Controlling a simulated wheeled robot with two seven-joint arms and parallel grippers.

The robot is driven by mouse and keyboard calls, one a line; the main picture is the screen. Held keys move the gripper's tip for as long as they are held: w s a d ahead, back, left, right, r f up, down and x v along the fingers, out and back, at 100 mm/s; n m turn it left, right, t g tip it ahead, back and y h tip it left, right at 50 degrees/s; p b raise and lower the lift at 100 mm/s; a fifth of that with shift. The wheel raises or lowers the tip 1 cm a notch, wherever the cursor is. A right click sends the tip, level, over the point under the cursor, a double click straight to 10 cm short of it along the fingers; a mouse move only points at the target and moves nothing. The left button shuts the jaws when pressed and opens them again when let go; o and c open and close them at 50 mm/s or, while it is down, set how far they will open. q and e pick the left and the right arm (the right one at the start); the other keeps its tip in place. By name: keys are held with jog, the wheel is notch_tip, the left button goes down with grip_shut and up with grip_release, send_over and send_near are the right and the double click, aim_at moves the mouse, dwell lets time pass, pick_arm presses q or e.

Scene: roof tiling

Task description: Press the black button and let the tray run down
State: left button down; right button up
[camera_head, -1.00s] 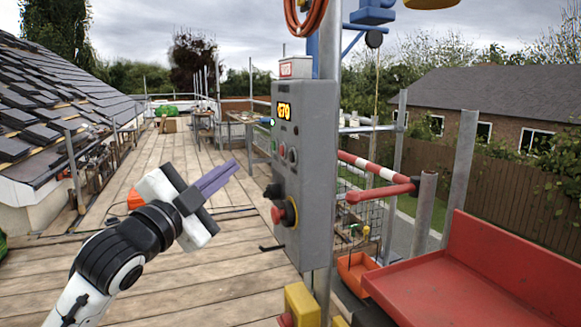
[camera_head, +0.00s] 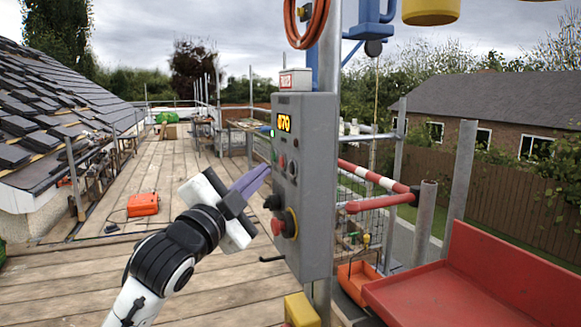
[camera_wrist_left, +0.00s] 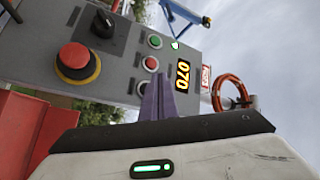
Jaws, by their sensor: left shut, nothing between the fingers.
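The grey control box (camera_head: 308,190) stands upright on a pole, with a lit yellow display. It also shows in the left wrist view (camera_wrist_left: 215,45). The black button (camera_wrist_left: 142,88) sits in a row with a red and a green button, partly beside my fingers. My left gripper (camera_head: 265,172) is shut and empty, its purple fingers pointing at the box's button face. In the left wrist view the fingertips (camera_wrist_left: 165,80) overlap the panel near the black button; I cannot tell whether they touch. A red tray (camera_head: 470,285) is at the lower right. My right gripper is out of view.
A red emergency stop (camera_wrist_left: 73,58) and a black knob (camera_wrist_left: 103,22) are on the same panel. A red-and-white barrier (camera_head: 370,175) and metal posts stand behind the box.

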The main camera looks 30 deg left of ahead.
aim_at(292, 168)
pick_arm(q)
jog(key=shift+w+d+p, duration=0.3)
jog(key=shift+w+d, duration=0.5)
jog(key=shift+w, duration=0.15)
jog(key=shift+w, duration=0.1)
dwell(1.4)
jog(key=shift+w+d+p, duration=0.25)
jog(key=shift+d+p, duration=0.05)
